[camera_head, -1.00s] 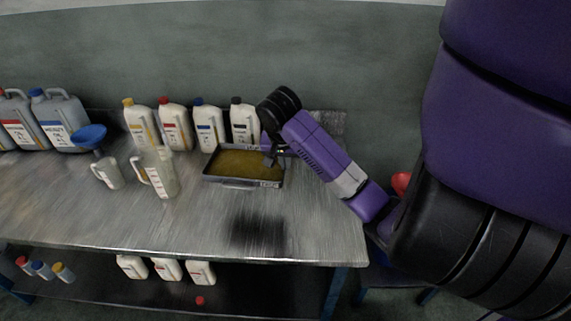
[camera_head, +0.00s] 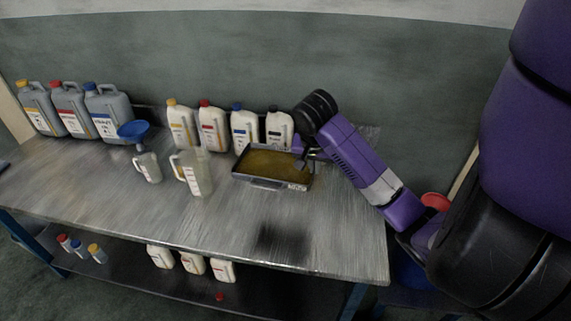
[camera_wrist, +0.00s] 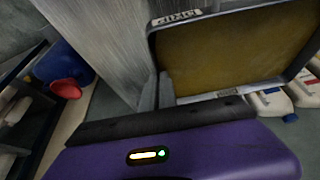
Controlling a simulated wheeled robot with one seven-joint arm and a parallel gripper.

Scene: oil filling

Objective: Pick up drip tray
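The drip tray (camera_head: 262,183) is a shallow dark rectangular pan holding brown-yellow oil, at the back middle of the workbench. It looks level, and I cannot tell for sure whether its underside is clear of the bench. My gripper (camera_head: 305,160) is at the tray's right end. In the wrist view the tray (camera_wrist: 151,46) fills the upper right, with a label on its rim. There my two fingers (camera_wrist: 158,90) stand close together, one on each side of the tray's end wall, and look closed on it. The contact itself is partly hidden.
Several white oil bottles (camera_head: 213,130) stand right behind the tray. Grey canisters (camera_head: 107,115) are at the far left. The bench front (camera_head: 215,215) is clear.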

